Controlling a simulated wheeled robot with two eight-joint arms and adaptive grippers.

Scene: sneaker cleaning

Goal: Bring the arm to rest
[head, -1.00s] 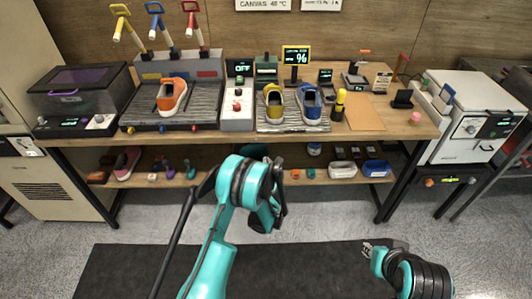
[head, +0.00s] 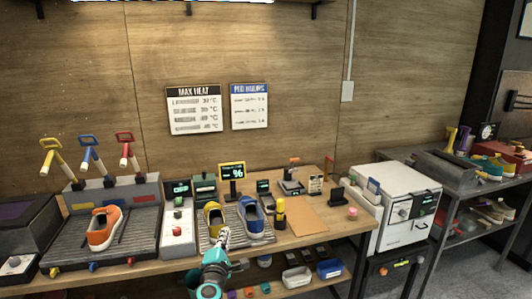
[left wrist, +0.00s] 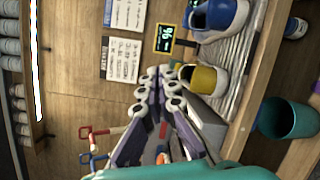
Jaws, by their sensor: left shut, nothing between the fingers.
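My left arm (head: 208,280) comes up from the bottom of the head view, in front of the bench. My left gripper (head: 224,234) is shut and empty, and in the picture it overlaps the front of the shoe mat between the yellow shoe (head: 213,218) and the blue shoe (head: 252,218). In the left wrist view, which is turned on its side, the closed fingers (left wrist: 160,88) show with nothing between them. The yellow shoe (left wrist: 203,79) and blue shoe (left wrist: 218,18) lie beyond. Whether the gripper touches anything is unclear. My right gripper is out of view.
The bench carries an orange shoe (head: 103,228) on a ribbed tray, a control box (head: 178,235), a percent display (head: 232,170), a yellow-and-black bottle (head: 279,212) and a tan pad (head: 300,219). A white machine (head: 405,205) stands at right. A lower shelf holds small bins (head: 297,277).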

